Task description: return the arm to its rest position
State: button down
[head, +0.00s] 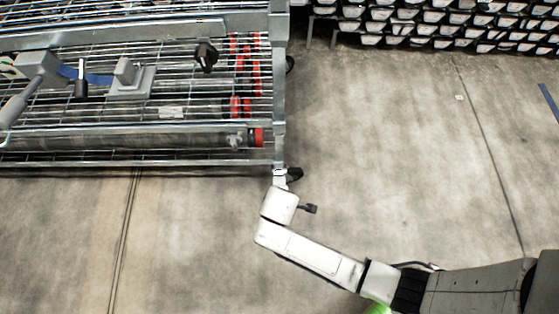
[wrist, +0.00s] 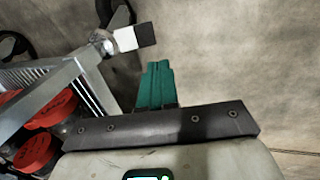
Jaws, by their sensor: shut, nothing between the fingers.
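My gripper (wrist: 155,84) shows in the wrist view as two teal fingers pressed together, with nothing between them. The fingers point over bare floor beside the corner of a metal rack (wrist: 62,92). In the head view my white arm (head: 310,254) reaches from the lower right, bent at the elbow. Its end is just below the lower right corner of the rack (head: 279,95). The fingers are too small to make out there.
The rack holds a long tube (head: 130,140) and several red-ended pieces; red caps (wrist: 50,107) show close in the wrist view. A caster (head: 294,174) is beside my arm's end. Stacked shelving (head: 440,25) stands at the back right. The concrete floor (head: 410,150) right of the rack is clear.

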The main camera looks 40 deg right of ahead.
dwell(0.4)
jog(key=s+d+r+m+g+y, duration=0.1)
jog(key=s+d+r+m, duration=0.5)
jog(key=r, duration=0.4)
jog(key=s+d+r+m+g+y, duration=0.1)
jog(key=s+d+r+m, duration=0.45)
jog(key=r, duration=0.55)
notch_tip(320, 180, up, 25)
jog(key=p, duration=2.6)
jog(key=shift+s+f, duration=0.15)
jog(key=shift+s, duration=0.05)
